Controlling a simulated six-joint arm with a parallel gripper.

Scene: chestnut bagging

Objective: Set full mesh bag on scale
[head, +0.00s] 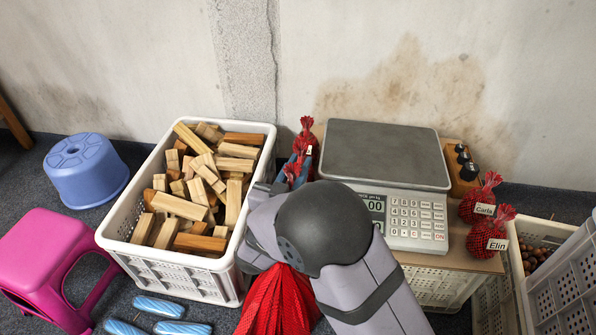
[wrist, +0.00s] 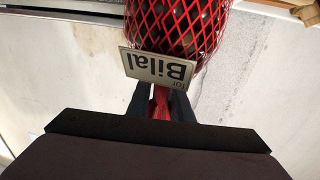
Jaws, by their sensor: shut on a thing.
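In the wrist view my gripper (wrist: 160,100) is shut on the red neck of a full mesh bag (wrist: 178,32). The bag is red netting over dark chestnuts, with a white tag (wrist: 158,68) reading "for Bilal". In the head view my wrist covers the jaws and most or all of this bag; red mesh (head: 306,130) shows just behind, but I cannot tell whether it is the held bag. The scale (head: 385,152) stands right of my wrist, its grey pan bare and part of its display covered by my arm.
A white crate of wooden blocks (head: 262,130) stands left of the scale. Two tagged bags, Carla (head: 476,204) and Elin (head: 490,237), sit right of it, beside dark weights (head: 463,160). Red netting (head: 278,305) lies in front. Stools (head: 85,168) stand far left.

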